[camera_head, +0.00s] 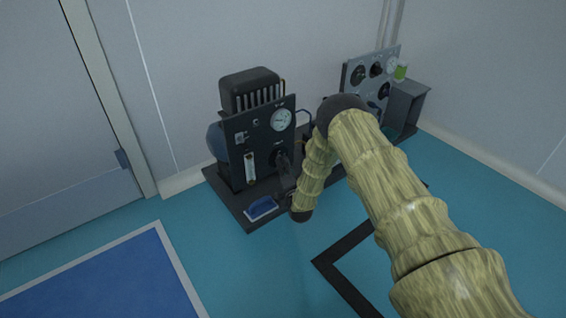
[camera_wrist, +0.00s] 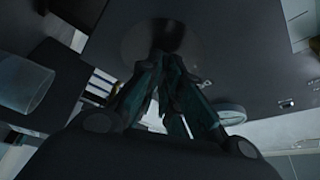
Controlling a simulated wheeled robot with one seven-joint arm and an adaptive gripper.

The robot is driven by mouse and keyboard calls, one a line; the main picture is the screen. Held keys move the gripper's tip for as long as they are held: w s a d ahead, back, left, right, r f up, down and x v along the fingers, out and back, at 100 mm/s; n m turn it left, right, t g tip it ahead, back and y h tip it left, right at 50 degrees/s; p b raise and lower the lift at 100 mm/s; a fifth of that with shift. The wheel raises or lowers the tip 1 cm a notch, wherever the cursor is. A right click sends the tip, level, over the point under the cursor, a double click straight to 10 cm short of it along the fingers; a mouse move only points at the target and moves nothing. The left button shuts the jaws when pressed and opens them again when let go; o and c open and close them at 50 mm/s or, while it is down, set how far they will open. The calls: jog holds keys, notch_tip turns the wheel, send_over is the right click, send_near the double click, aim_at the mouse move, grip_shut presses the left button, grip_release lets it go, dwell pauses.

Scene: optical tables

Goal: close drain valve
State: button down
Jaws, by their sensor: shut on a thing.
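A black compressor-like unit stands by the wall in the head view, with a dark front panel (camera_head: 246,140) carrying a round white gauge (camera_head: 281,120). A dark round knob (camera_head: 279,155) sits low on the panel's right side; it seems to be the drain valve, but its label is too small to read. In the wrist view, my gripper's fingers (camera_wrist: 166,62) converge and are closed on the dark round knob (camera_wrist: 143,38), against the panel face. The knob's turn angle cannot be told.
Teal floor (camera_head: 230,265) in front is free.

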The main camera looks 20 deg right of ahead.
jog(key=n+y, duration=0.2)
jog(key=n, duration=0.3)
jog(key=n+y+p, duration=0.1)
jog(key=n+y, duration=0.2)
jog(key=n, duration=0.3)
jog(key=n+t+y+p, duration=0.1)
jog(key=n+y, duration=0.1)
jog(key=n, duration=0.3)
jog(key=shift+w+d+f+n+y, duration=0.1)
jog(key=shift+d+f+n+y, duration=0.2)
jog(key=shift+d+n, duration=0.1)
jog(key=c, duration=1.6)
grip_release()
jog(key=v, duration=1.2)
